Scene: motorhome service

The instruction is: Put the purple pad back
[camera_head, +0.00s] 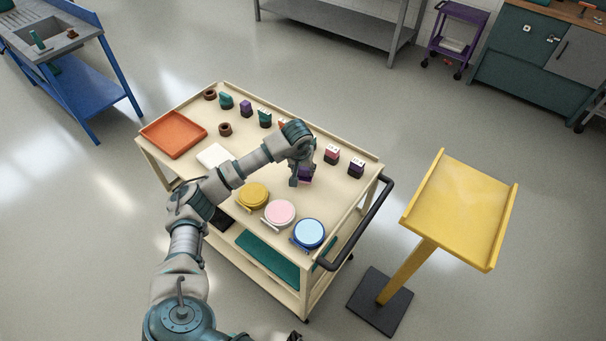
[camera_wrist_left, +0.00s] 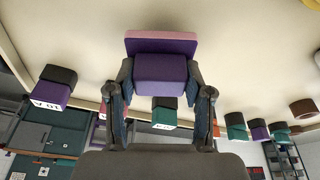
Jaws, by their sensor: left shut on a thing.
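My left gripper (camera_head: 299,181) is shut on the purple pad (camera_head: 306,173), low over the right part of the cream cart top (camera_head: 240,184). In the left wrist view the pad (camera_wrist_left: 161,72) is a purple block with a wider mauve-pink slab at one end, between the two fingers. I cannot tell whether it touches the cart top. Labelled blocks stand just beyond the gripper: a dark red one (camera_head: 332,154) and a purple one (camera_head: 356,168). A dark piece at the bottom edge of the head view may be my right gripper (camera_head: 295,337); its state is unclear.
Teal blocks (camera_head: 226,102), another purple block (camera_head: 246,108) and brown rings (camera_head: 225,129) stand along the far left. An orange tray (camera_head: 173,135) and white pad (camera_head: 214,155) lie left. Yellow (camera_head: 253,195), pink (camera_head: 280,212) and blue (camera_head: 309,233) discs line the near side.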

